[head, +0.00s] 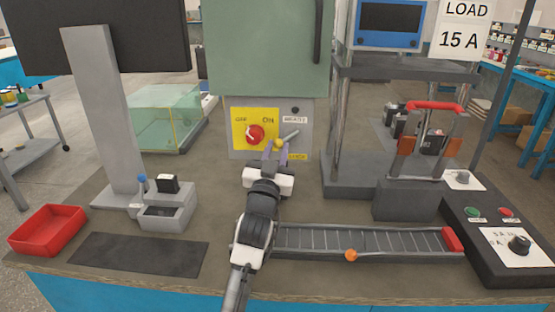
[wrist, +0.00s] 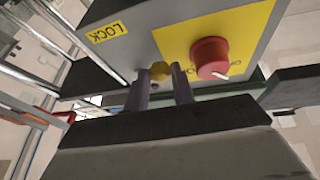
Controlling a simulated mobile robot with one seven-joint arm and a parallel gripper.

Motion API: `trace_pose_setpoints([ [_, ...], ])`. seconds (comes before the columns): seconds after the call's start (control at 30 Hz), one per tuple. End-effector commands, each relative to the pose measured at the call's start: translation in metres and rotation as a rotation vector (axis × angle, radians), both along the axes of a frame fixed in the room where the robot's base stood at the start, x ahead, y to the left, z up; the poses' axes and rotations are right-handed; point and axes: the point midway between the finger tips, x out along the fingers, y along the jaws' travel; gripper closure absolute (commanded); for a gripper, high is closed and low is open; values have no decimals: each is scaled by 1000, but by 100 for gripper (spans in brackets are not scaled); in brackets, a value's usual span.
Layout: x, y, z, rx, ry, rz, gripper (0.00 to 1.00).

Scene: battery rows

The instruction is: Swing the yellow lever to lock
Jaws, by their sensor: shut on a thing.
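The yellow lever shows in the head view as a yellow knob (head: 278,144) on a short grey bar, on the front of the grey switch box (head: 236,141). The bar slants from the knob up to the right. My gripper (head: 271,152) reaches it from below, its fingers shut on the knob. In the wrist view the yellow knob (wrist: 160,71) shows between the two fingertips (wrist: 161,84); most of the bar is hidden there. The yellow LOCK label (head: 298,156) is at the box's lower right, below and right of the knob. It also shows in the wrist view (wrist: 106,32).
A red rotary knob (head: 255,133) on a yellow OFF/ON plate sits just left of the lever. A green cabinet (head: 265,50) stands above the box. A roller track (head: 370,240) lies right of my arm. A dark mat (head: 137,254) and a red tray (head: 47,230) lie left.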

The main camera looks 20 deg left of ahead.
Motion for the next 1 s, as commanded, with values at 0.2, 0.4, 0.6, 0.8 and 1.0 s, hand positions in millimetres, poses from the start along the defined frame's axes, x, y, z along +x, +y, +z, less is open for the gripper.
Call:
trace_pose_setpoints([
  [0.2,-1,3,1,101,27,0,98],
  [0.4,-1,4,6,131,40,1,98],
  [0.6,-1,4,6,130,40,0,98],
  [0.8,-1,4,6,129,38,0,56],
  [1.0,-1,3,6,129,37,0,53],
])
